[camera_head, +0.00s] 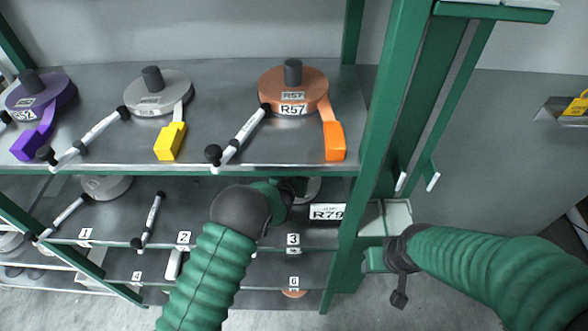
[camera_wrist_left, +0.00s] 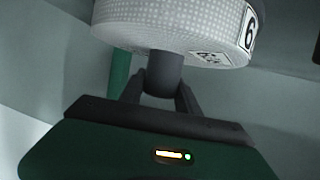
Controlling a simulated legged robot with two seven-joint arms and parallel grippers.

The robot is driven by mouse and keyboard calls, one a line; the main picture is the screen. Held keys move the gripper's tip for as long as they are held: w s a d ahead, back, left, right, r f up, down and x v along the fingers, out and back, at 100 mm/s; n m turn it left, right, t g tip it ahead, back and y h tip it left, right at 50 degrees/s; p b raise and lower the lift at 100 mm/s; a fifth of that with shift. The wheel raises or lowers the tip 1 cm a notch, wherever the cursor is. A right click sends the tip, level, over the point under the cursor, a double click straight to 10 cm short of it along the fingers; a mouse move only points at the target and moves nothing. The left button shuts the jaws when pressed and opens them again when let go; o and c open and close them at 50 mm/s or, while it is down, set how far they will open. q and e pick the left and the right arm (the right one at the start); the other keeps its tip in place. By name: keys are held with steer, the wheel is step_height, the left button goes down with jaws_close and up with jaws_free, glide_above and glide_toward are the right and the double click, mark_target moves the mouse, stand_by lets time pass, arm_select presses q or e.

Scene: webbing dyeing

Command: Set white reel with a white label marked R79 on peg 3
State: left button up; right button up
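The white reel's R79 label (camera_head: 327,212) shows on the lower shelf by the slot marked 3 (camera_head: 293,239). Most of the white reel (camera_head: 312,190) is hidden behind my left wrist. In the left wrist view the woven white reel (camera_wrist_left: 170,25) appears upside down, with part of its label at the right edge. My left gripper (camera_wrist_left: 163,92) has its fingers on both sides of the reel's dark knob (camera_wrist_left: 166,70). It also shows in the head view (camera_head: 292,188). Peg 3 is hidden. I cannot tell whether the reel sits on it. My right gripper (camera_head: 376,258) is by the green post, its fingers unclear.
The upper shelf holds a purple reel (camera_head: 45,92), a grey reel (camera_head: 158,95) and an orange reel (camera_head: 294,92). Another reel (camera_head: 106,187) is at slot 1. A green post (camera_head: 375,140) stands right of slot 3. White blocks (camera_head: 397,215) show near it. Slot 2 looks empty.

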arm_select(q)
steer(key=shift+o, duration=1.2)
steer(key=shift+d, duration=0.25)
steer(key=shift+o, duration=1.3)
steer(key=shift+s+a+r, duration=0.1)
steer(key=shift+a, duration=0.5)
steer(key=shift+s+a, duration=0.1)
steer(key=shift+a, duration=0.35)
steer(key=shift+s+a, duration=0.1)
steer(key=shift+s, duration=0.15)
steer(key=v, duration=0.2)
steer(key=d+b+v, duration=0.1)
steer(key=v, duration=0.4)
steer(key=shift+s+r+b, duration=0.2)
steer(key=shift+s+b, duration=0.1)
steer(key=shift+s, duration=0.2)
steer(key=a+b+v, duration=0.1)
steer(key=v, duration=0.7)
steer(key=shift+a, duration=0.35)
arm_select(e)
steer(key=shift+a+f, duration=0.25)
steer(key=shift+f, duration=0.35)
steer(key=shift+a+f, duration=0.2)
steer(key=shift+f, duration=0.4)
